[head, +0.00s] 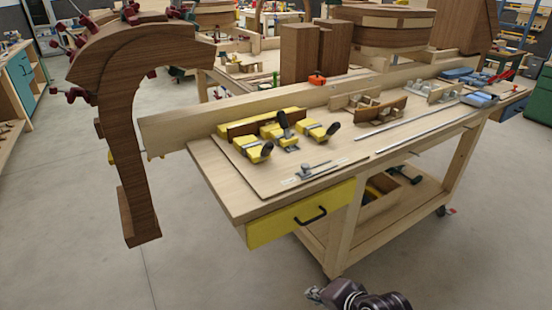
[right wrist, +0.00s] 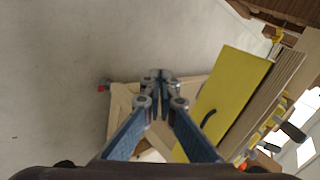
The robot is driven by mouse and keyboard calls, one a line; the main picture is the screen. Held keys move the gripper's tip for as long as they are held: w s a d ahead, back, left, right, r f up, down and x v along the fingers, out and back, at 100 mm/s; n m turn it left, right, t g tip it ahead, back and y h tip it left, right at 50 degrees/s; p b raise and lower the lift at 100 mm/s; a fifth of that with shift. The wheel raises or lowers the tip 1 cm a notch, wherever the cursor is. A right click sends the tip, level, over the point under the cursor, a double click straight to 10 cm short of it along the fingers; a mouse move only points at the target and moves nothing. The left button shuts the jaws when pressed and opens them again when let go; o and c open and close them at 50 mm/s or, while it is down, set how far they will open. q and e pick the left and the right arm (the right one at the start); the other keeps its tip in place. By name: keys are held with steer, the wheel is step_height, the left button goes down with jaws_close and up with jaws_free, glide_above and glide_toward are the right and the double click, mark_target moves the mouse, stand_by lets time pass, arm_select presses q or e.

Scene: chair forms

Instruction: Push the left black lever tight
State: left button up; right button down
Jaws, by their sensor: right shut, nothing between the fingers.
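A yellow clamping jig (head: 252,138) with a dark wooden strip lies on the workbench board in the head view. It carries black levers: the left black lever (head: 266,149) is at its near left, a middle lever (head: 284,121) stands up, and a right lever (head: 333,128) angles outward. Black levers (right wrist: 292,131) also show at the lower right in the right wrist view. My right gripper (head: 314,294) is low in front of the bench, well away from the levers. Its fingertips (right wrist: 160,74) are together and empty. My left gripper is out of view.
The wooden workbench (head: 215,177) has a yellow drawer (head: 300,213) with a black handle at its front. A metal clamp (head: 312,170) and long metal bars lie right of the jig. A curved wooden form (head: 137,150) stands left. The floor before the bench is clear.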

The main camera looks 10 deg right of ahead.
steer(key=w+r+m+t+y, duration=0.2)
steer(key=w+r+m+t, duration=0.1)
steer(key=w+r+m, duration=0.7)
steer(key=m+t, duration=0.4)
steer(key=m, duration=0.7)
glide_toward(269, 152)
steer(key=shift+y, duration=0.3)
steer(key=w+f, duration=0.1)
steer(key=f, duration=0.1)
steer(key=w+f, duration=0.1)
steer(key=f, duration=0.1)
steer(key=shift+w+a+f+p, duration=0.1)
steer(key=shift+w+a+p, duration=0.05)
steer(key=shift+w+p, duration=0.15)
steer(key=shift+w+a+r+p, duration=0.2)
steer(key=shift+w+r, duration=0.15)
steer(key=shift+w, duration=0.15)
steer(key=shift+w+a+r+p, duration=0.1)
steer(key=shift+w+r+p, duration=0.1)
steer(key=shift+w+r, duration=0.3)
steer(key=shift+w+a+r, duration=0.25)
steer(key=shift+w, duration=0.35)
steer(key=shift+r, duration=0.1)
